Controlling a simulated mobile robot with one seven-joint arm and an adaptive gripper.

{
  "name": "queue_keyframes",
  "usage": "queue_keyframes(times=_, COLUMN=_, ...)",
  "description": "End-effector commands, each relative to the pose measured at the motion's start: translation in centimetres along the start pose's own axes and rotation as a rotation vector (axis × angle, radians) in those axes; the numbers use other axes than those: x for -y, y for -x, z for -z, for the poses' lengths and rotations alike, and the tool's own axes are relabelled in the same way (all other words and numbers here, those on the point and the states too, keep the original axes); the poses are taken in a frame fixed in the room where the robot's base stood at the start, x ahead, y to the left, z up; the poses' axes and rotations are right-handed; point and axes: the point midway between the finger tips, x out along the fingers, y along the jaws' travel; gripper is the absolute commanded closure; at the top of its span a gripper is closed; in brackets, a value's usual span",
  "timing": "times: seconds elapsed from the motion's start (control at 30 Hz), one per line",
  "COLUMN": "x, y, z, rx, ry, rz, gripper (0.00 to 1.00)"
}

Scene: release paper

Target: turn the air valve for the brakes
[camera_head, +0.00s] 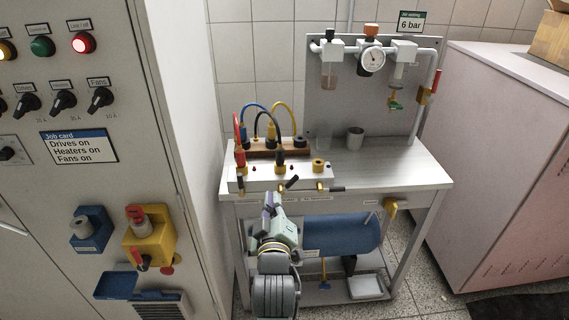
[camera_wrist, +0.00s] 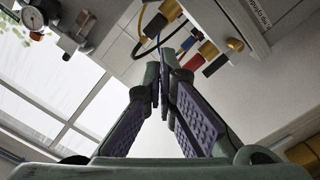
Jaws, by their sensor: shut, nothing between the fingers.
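My gripper (camera_head: 270,198) is shut and empty, just below and left of the left lever valve; contact cannot be made out. In the wrist view my gripper's purple-padded fingers (camera_wrist: 163,72) meet at the tips, pointing up past the bench edge.
Hoses in blue, black and yellow (camera_head: 268,120) rise from a block on the bench (camera_head: 385,175). A gauge (camera_head: 371,58) hangs on the back panel near a "6 bar" sign. A blue tank (camera_head: 340,235) sits underneath. A control cabinet (camera_head: 110,190) stands close on the left.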

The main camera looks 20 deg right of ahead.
Motion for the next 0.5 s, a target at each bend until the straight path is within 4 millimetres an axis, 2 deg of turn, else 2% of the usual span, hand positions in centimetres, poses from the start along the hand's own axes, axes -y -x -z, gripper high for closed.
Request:
queue_keyframes(times=0.1, x=-0.1, y=1.1, z=0.6, rx=-0.009, ry=0.116, rz=0.002, gripper=1.00)
queue_keyframes(times=0.2, x=0.1, y=1.2, z=0.7, rx=-0.014, ry=0.157, rz=0.001, gripper=1.00)
queue_keyframes(times=0.5, x=0.5, y=0.0, z=0.2, rx=-0.021, ry=0.161, rz=-0.002, gripper=1.00)
